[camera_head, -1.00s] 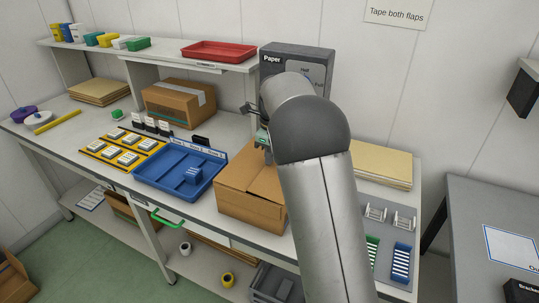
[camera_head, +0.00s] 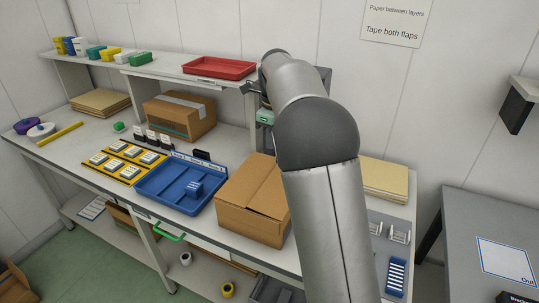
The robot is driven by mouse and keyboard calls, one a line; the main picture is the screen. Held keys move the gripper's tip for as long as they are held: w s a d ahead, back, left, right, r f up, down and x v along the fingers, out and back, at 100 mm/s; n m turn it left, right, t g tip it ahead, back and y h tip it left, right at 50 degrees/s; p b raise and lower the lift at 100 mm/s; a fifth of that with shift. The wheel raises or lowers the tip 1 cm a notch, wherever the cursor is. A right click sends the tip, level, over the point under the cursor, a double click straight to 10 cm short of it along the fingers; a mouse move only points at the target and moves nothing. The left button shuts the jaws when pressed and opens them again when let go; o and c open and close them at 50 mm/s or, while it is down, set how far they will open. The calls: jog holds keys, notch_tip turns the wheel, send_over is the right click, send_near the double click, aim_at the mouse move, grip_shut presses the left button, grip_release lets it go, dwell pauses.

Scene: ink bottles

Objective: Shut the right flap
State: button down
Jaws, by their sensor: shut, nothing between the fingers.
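The cardboard box (camera_head: 250,218) stands on the bench right of the blue tray. Its left flap (camera_head: 243,187) lies flat across the top. The right flap (camera_head: 273,182) also looks down, with a seam between the two, but my arm hides its right side. I cannot tell whether it is fully flush. My gripper (camera_head: 268,132) is shut and empty, above and behind the box, apart from it. Its fingertips are small and partly hidden by my arm.
The blue tray (camera_head: 151,190) is close to the box's left side. A taped box (camera_head: 181,118) stands behind it. A red tray (camera_head: 219,68) is on the shelf. Cardboard sheets (camera_head: 386,176) and white racks (camera_head: 399,235) lie to the right of my arm.

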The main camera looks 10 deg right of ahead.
aim_at(270, 179)
jog(key=f, duration=1.2)
jog(key=shift+w+d+f+p, duration=0.1)
jog(key=shift+w+f+p, duration=0.05)
jog(key=shift+w+p, duration=0.15)
dwell(0.3)
